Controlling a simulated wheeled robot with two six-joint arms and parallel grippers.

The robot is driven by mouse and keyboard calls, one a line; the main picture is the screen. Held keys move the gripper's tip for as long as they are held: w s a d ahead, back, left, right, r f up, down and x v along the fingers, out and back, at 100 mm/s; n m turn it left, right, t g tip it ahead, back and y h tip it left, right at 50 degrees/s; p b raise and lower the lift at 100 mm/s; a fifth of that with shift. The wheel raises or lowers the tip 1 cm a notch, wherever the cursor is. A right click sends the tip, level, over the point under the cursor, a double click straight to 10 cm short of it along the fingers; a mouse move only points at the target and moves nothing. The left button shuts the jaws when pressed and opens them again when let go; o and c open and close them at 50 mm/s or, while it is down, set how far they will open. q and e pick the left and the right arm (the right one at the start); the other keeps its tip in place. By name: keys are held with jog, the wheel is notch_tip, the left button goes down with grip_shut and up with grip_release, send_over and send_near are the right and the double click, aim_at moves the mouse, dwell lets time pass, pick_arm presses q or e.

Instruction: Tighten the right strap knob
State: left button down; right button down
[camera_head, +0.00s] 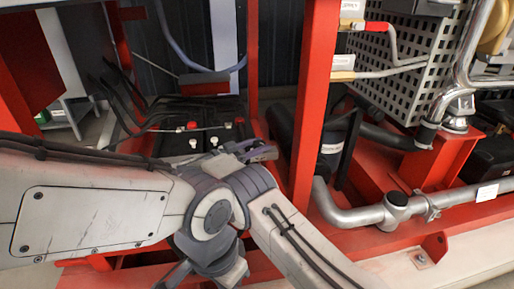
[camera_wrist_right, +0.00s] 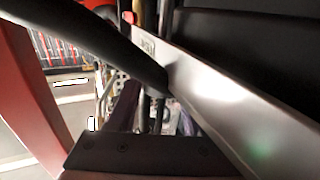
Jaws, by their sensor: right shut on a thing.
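My right gripper (camera_head: 258,151) is at the front right of the black battery (camera_head: 172,143), behind my grey wrist joints. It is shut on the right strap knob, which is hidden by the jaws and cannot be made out. A thin strap or bar (camera_head: 160,130) crosses above the battery. In the right wrist view, a pale metal bar (camera_wrist_right: 225,100) and a dark hose (camera_wrist_right: 90,45) fill most of the picture. My left gripper cannot be made out in either view.
A red upright post (camera_head: 314,100) stands close to the right of my gripper. Red and white caps (camera_head: 193,126) sit on the battery. A grey pipe (camera_head: 350,215) and a perforated guard (camera_head: 400,65) stand at the right. Black cables (camera_head: 120,100) run at the left.

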jog(key=shift+d, duration=0.1)
dwell(0.4)
jog(key=shift+c, duration=1.5)
grip_release()
